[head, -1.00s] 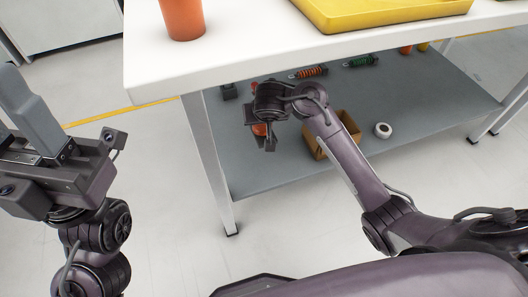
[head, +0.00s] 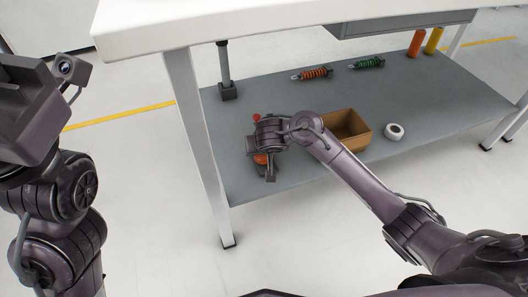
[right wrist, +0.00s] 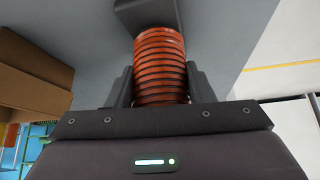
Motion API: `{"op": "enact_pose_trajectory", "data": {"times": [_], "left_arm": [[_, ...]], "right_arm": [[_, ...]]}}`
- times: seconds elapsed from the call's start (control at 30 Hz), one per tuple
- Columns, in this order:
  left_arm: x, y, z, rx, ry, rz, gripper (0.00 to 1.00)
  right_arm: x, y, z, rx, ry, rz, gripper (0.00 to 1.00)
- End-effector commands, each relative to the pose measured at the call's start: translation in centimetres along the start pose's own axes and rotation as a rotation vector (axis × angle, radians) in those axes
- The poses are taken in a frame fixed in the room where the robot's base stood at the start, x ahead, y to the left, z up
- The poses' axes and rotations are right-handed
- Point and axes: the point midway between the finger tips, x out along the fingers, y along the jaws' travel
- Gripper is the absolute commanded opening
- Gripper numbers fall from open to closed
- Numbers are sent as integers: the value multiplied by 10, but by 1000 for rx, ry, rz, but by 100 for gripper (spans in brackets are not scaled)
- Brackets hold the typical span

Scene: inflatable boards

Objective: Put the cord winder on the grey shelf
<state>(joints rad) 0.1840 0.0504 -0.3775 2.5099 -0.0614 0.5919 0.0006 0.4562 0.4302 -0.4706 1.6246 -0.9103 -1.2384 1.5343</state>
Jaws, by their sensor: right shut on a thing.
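The cord winder is an orange-red, tightly ribbed cylinder with a dark grey end. In the right wrist view the cord winder (right wrist: 161,65) stands between the two dark fingers of my right gripper (right wrist: 161,88), which is shut on it. In the head view only a bit of its orange (head: 261,158) shows at my right gripper (head: 262,164). The gripper is over the left front part of the grey shelf (head: 300,105), under the white table. I cannot tell whether the winder touches the shelf. My left gripper (head: 28,108) is partly at the left edge, its fingers out of frame.
On the shelf are an open cardboard box (head: 347,130), a white roll (head: 394,131), an orange coil (head: 314,73), a green coil (head: 368,63), and orange (head: 416,43) and yellow (head: 433,41) cylinders. A dark-footed post (head: 227,88) stands behind my gripper. The table leg (head: 200,140) is left.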

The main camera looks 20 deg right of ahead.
Motion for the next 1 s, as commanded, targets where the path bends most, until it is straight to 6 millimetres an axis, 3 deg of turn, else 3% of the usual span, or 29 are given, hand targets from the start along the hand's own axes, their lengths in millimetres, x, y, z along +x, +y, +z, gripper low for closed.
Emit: {"op": "enact_pose_trajectory", "data": {"times": [0.4,0.43,0.57,1.0], "left_arm": [[1,1,-2,1,7,4,40],[2,1,-2,1,9,5,40],[2,1,-2,1,9,4,40],[7,-1,-1,0,7,1,40]], "right_arm": [[3,0,1,3,3,0,14],[4,0,2,2,1,0,51],[3,0,2,1,1,0,68],[-6,0,-1,0,0,-1,70]]}}
